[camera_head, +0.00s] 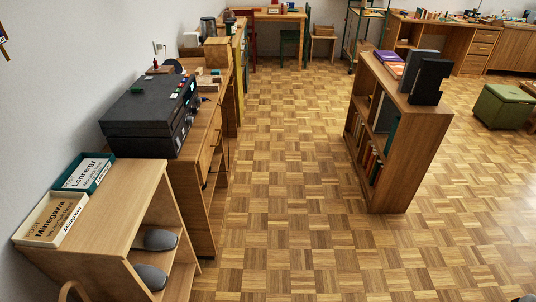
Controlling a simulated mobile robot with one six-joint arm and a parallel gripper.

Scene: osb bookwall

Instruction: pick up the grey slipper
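Two grey rounded shapes that look like slipper toes stick out of an open wooden shelf unit (118,206) at the lower left. One grey slipper (158,240) lies on the upper shelf. Another grey slipper (151,277) lies on a lower level, nearer the bottom edge of the picture. Their back parts are hidden inside the unit. I cannot tell which one the task means. My gripper is not in view.
Two boxes, one green-edged (84,173) and one cream (51,217), stand on the unit. A black case (150,112) sits on the cabinet behind. A low bookcase (404,135) stands right of centre. The parquet floor (285,190) between is clear. A green stool (503,107) stands far right.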

